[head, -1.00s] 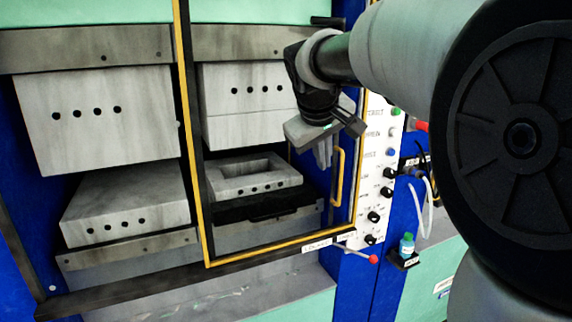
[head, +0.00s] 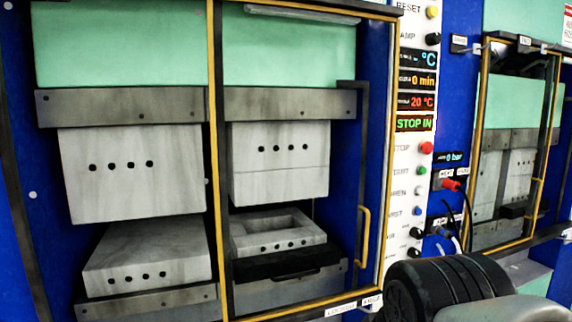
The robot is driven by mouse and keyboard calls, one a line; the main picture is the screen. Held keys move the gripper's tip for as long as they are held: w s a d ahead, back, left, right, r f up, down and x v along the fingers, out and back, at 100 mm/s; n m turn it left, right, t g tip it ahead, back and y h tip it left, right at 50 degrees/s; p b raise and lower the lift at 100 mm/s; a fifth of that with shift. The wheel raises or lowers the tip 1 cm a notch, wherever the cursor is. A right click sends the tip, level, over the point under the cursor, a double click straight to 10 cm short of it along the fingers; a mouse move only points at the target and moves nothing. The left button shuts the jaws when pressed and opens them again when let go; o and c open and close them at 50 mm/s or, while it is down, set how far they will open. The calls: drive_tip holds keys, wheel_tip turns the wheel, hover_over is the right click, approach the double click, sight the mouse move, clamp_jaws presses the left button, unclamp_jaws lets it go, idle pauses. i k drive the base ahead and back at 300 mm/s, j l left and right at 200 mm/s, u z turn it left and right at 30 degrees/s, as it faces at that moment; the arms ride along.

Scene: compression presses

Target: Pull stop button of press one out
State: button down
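The red stop button (head: 426,148) is on the white control panel (head: 403,165) at the right of the near press (head: 130,170), in the head view. A label partly reading "STOP" is beside it. Above it, a display (head: 415,123) reads "STOP IN" in green. My gripper is out of view. Only a dark, ribbed part of my arm shows at the bottom right, below the panel, hiding its lower end.
The press has a yellow-framed door (head: 213,150) with a yellow handle (head: 363,235). A green button (head: 422,170), a blue button (head: 418,210) and dark knobs sit below the stop button. A second press (head: 515,150) stands further right.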

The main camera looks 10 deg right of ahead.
sight(427, 148)
drive_tip(key=l+z, duration=0.1)
drive_tip(key=z, duration=0.8)
